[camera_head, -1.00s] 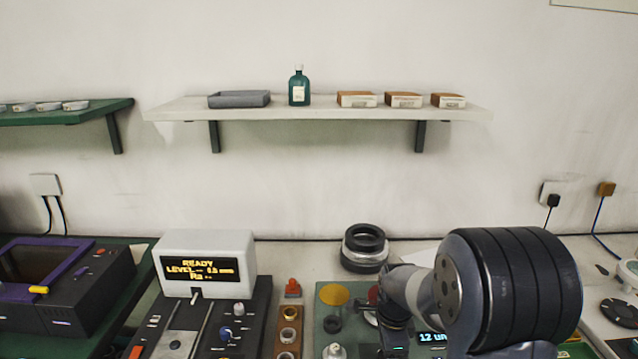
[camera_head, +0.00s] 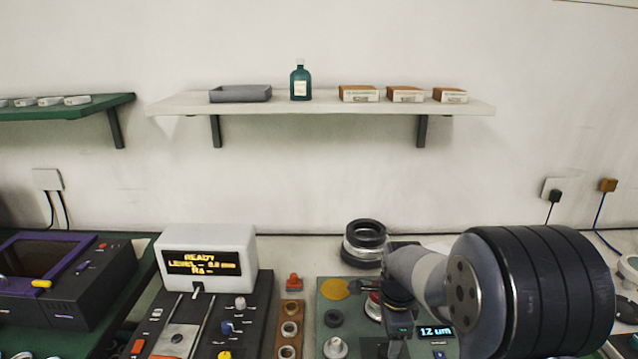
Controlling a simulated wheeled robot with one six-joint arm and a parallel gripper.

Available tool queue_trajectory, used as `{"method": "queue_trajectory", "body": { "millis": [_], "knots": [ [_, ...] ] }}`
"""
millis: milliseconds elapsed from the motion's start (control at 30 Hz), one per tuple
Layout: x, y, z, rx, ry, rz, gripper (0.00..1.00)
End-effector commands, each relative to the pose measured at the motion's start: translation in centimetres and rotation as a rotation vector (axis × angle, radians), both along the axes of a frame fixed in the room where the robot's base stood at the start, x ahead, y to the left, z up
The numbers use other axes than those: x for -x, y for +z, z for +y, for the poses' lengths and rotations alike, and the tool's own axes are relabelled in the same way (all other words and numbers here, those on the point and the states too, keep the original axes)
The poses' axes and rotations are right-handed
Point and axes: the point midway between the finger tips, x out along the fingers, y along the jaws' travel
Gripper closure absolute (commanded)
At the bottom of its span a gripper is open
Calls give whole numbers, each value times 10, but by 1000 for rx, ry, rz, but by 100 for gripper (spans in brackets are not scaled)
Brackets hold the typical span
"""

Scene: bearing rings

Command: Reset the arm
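My arm comes in at the lower right, with a large black ribbed joint and a grey link bent down over the green bench plate (camera_head: 330,290). My gripper (camera_head: 392,348) is at the bottom edge, below the wrist. Its fingertips are not clearly visible, so I cannot tell whether it is open or holds anything.
A white gauge with a lit display (camera_head: 208,251) stands left of a brown strip holding rings (camera_head: 289,330). A "12 um" readout (camera_head: 436,331) sits right of the wrist. A purple-framed machine (camera_head: 60,275) is at far left. A wall shelf (camera_head: 320,106) hangs above open space.

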Motion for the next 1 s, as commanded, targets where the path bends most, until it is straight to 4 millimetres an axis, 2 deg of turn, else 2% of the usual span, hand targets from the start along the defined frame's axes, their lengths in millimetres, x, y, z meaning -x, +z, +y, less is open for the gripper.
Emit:
{"method": "queue_trajectory", "body": {
  "millis": [300,400,833,1000],
  "knots": [
    [3,65,0,0,0,-5,42],
    [3,38,0,0,0,8,42],
    [-1,-48,0,0,0,8,42],
    [-2,-46,0,0,124,1,42]
  ]
}}
